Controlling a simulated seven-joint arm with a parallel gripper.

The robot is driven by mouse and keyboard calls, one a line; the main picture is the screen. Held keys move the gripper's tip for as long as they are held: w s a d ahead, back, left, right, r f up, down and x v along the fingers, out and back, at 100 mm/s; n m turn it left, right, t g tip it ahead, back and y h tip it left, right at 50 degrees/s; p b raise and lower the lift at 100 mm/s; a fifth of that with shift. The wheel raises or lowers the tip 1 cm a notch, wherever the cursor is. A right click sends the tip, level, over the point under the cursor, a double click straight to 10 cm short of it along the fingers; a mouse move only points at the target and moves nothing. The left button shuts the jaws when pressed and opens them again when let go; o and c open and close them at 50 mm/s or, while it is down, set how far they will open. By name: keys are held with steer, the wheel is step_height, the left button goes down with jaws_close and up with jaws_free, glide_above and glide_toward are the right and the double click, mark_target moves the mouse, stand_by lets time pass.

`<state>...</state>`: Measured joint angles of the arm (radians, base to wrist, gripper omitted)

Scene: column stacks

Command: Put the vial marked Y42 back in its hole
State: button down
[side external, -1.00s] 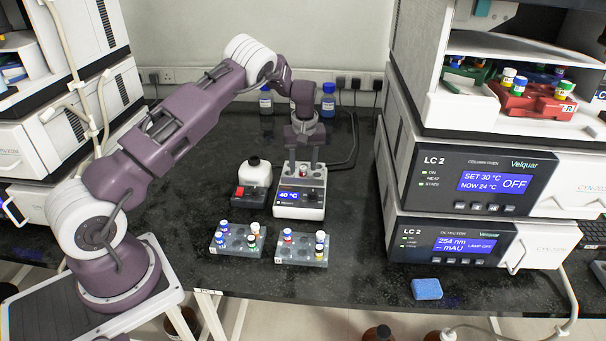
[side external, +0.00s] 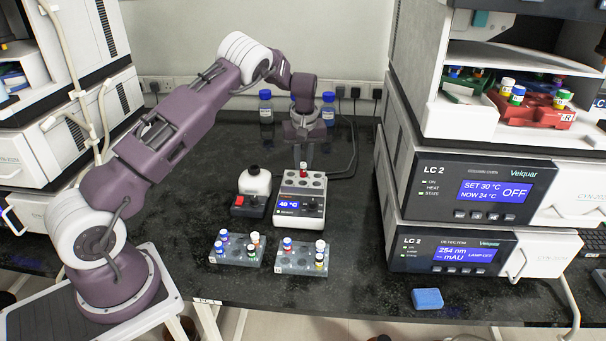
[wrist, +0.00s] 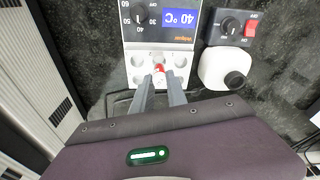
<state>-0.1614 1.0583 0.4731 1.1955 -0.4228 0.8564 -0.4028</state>
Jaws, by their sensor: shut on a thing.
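A red-capped vial (side external: 303,168) is between the fingertips of my gripper (side external: 303,163), at the back of the heater block (side external: 299,200), whose display reads 40 °C. In the wrist view the red cap (wrist: 159,68) sits between the two grey fingers of my gripper (wrist: 160,83), over the block's pale holed top (wrist: 140,62). The fingers are shut on this vial. Its marking is not readable, and I cannot tell whether its lower end is clear of the block. Two grey racks, left (side external: 232,262) and right (side external: 290,270), stand in front, holding vials with mixed cap colours and showing empty holes.
Blue-capped bottles (side external: 328,110) stand behind. LC modules (side external: 470,190) rise at the right. A blue sponge (side external: 427,299) lies near the front edge.

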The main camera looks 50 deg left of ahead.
mark_target(302, 164)
steer(key=r, duration=0.5)
steer(key=shift+s, duration=0.2)
steer(key=shift+s+d+f+n+g+h, duration=0.1)
steer(key=shift+s+d+f+n+g, duration=0.35)
steer(key=shift+s+d+f+n, duration=2.2)
steer(key=shift+s+a+f+n+g+h, duration=0.1)
steer(key=shift+s+a+f+n+g, duration=0.7)
steer(key=shift+s+n, duration=4.05)
steer(key=shift+s+d+f+n+g+h, duration=0.1)
steer(key=shift+s+d+f+n, duration=1.85)
steer(key=shift+s, duration=4)
steer(key=shift+a+f+m, duration=0.15)
steer(key=shift+f+m, duration=0.1)
steer(key=shift+f, duration=0.35)
steer(key=shift+a+f+m, duration=0.15)
steer(key=shift+f+m, duration=0.05)
steer(key=shift+f, duration=0.4)
steer(key=shift+f, duration=0.25)
steer(key=c, duration=1.3)
jaws_free()
